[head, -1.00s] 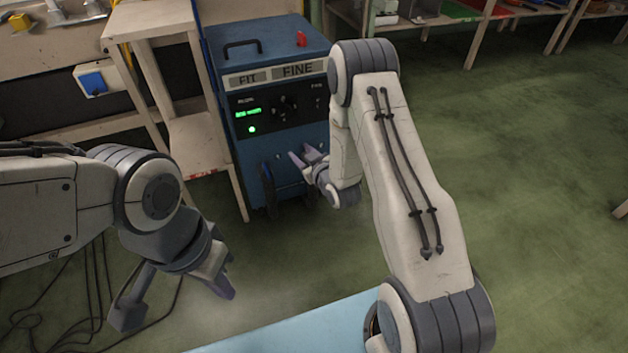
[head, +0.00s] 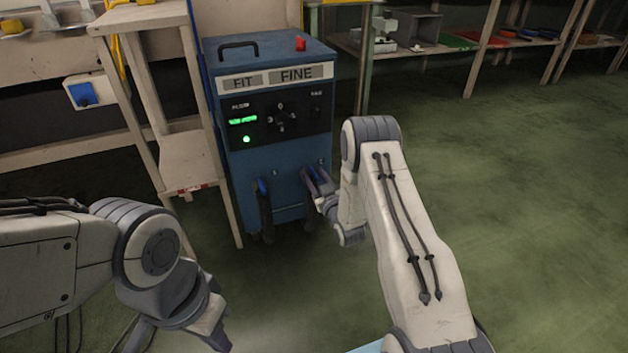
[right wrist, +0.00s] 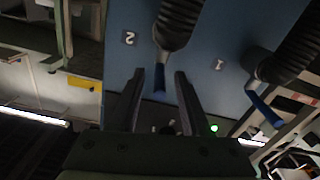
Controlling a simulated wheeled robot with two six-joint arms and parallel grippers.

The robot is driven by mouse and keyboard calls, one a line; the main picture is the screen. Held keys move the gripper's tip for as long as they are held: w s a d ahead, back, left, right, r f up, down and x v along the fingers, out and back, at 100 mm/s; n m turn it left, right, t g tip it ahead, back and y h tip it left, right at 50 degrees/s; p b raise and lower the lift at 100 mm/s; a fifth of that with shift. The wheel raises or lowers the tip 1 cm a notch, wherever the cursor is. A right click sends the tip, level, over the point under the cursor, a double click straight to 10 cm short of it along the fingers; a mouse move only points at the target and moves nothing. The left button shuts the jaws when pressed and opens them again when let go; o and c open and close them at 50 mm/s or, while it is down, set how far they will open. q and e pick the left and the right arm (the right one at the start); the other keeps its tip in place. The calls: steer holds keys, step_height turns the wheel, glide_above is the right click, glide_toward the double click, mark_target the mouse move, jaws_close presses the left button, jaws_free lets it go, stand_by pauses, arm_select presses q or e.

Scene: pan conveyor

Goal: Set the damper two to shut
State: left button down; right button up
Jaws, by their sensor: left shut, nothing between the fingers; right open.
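The blue cabinet (head: 225,165) has two black hoses with blue levers on its lower front. In the right wrist view the picture is upside down, and damper two's blue lever (right wrist: 160,78) hangs from a black hose (right wrist: 179,22) beside the label "2" (right wrist: 129,38). My right gripper (right wrist: 159,78) is open, with the lever's tip between its fingers in the picture; I cannot tell whether they touch. In the head view my right gripper (head: 318,180) hides most of damper two. Damper one's lever (head: 262,187) is to its left. My left gripper (head: 205,325) is shut and empty, partly cut off below.
The lever beside label "1" also shows in the right wrist view (right wrist: 263,108). A wooden stand (head: 190,160) is left of the cabinet. Shelves with trays (head: 460,40) stand at the back right. The green floor (head: 530,180) at right is clear.

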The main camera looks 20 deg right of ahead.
steer(key=shift+w, duration=0.8)
jaws_close()
stand_by(0.9)
